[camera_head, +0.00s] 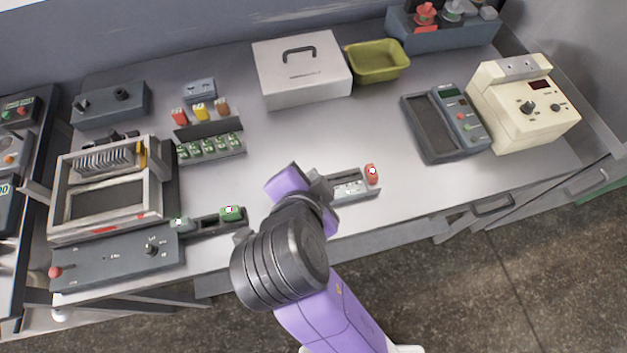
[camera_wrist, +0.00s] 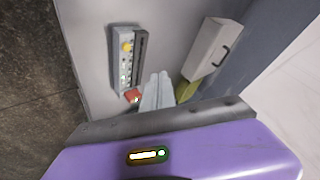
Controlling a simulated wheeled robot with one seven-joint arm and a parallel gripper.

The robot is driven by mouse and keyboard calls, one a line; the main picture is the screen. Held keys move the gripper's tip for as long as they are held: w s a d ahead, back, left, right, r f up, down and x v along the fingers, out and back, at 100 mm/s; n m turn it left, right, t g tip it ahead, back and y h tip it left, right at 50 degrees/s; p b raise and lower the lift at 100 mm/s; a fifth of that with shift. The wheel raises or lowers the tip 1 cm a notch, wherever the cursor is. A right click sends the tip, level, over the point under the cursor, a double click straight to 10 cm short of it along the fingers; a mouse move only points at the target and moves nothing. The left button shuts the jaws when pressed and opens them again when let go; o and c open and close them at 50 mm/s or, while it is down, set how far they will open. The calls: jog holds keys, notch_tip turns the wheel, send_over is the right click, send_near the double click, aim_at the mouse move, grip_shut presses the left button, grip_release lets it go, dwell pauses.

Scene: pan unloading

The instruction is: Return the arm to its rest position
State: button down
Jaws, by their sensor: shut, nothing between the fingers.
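My gripper (camera_wrist: 157,88) is shut and empty, its pale fingertips together above the bench in the wrist view. In the head view my purple and black arm reaches in from the bottom and hides most of the fingers. A small grey rack (camera_head: 352,187) with a red part (camera_head: 372,172) stands right beside the wrist at the bench's front edge. The wrist view shows a grey rack (camera_wrist: 140,55) with a yellow part and a red part (camera_wrist: 132,97) near the fingertips; no contact can be made out.
On the grey bench (camera_head: 335,133) stand a white lidded box (camera_head: 300,85), an olive pan (camera_head: 376,64), a cream device (camera_head: 520,105) and a dark meter (camera_head: 445,122). A framed unit (camera_head: 105,228) and a rack with a green part (camera_head: 232,213) are left of my arm. Mid-bench is clear.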

dwell(0.3)
jog(key=w+a+r+n+t+y, duration=0.3)
jog(key=a+r+n+y, duration=0.15)
jog(key=a+n, duration=0.2)
jog(key=s+d+f+n+t+h+b, duration=0.1)
jog(key=s+d+f+n+b, duration=0.1)
jog(key=s+d, duration=1.1)
jog(key=s+d+f+n+t+h+b, duration=0.1)
jog(key=s+d+f, duration=0.4)
jog(key=s+d, duration=0.9)
jog(key=shift+d+n+t+h+b, duration=0.15)
jog(key=shift+n+t+h+b, duration=0.15)
jog(key=shift+n+h+b, duration=0.25)
jog(key=shift+f, duration=0.15)
